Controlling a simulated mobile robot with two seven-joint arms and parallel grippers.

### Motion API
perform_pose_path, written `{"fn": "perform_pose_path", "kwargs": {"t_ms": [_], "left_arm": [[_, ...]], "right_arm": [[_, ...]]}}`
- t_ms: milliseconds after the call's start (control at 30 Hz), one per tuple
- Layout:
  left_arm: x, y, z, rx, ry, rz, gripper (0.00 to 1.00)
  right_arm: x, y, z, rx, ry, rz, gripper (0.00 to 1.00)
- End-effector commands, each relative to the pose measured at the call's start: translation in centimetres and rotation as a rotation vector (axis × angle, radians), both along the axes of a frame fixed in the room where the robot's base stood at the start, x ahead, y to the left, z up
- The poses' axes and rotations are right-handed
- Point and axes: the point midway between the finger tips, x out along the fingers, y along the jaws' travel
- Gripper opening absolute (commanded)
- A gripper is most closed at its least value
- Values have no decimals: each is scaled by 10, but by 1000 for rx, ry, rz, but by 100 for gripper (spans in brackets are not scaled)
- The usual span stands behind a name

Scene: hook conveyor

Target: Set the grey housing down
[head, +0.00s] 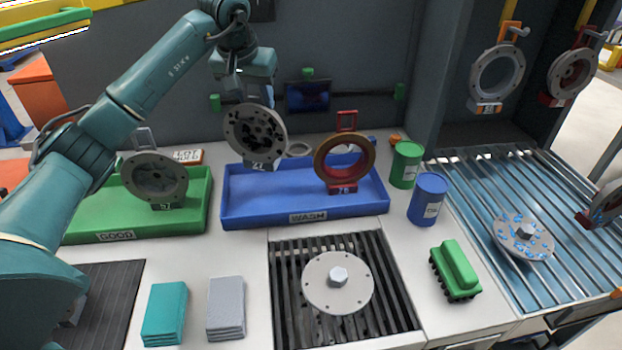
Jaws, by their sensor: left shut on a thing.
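My left gripper (243,97) is shut on the grey housing (278,130), a round flange with dark patches on its face and a small numbered tag below. The housing is upright, in front of the back wall in this view. Its tag overlaps the back left part of the blue WASH tray (250,212); I cannot tell whether it touches the tray. The fingertips are partly hidden behind the housing. In the same tray, a red and bronze ring housing (325,172) stands at the right. My right gripper is not in view.
The green GOOD tray (85,226) at left holds another grey housing (155,180). A grate (285,300) bears a round plate. Green and blue cans (428,205), a green brush (456,268) and folded cloths (226,305) stand around. Parts hang over the slatted washing bay (475,215) at right.

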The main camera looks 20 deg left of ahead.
Motion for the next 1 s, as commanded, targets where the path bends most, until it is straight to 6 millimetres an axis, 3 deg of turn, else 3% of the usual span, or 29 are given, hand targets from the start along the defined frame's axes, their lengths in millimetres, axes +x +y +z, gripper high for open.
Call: {"fn": "perform_pose_path", "kwargs": {"t_ms": [67,300,700,1000], "left_arm": [[0,0,-2,0,-2,0,0],[-1,0,-43,0,2,0,0],[0,-1,-90,-2,-1,-1,0],[0,0,-98,0,-4,0,0]], "right_arm": [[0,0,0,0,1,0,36],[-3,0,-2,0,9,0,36],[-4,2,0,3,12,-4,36],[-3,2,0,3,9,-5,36]]}}
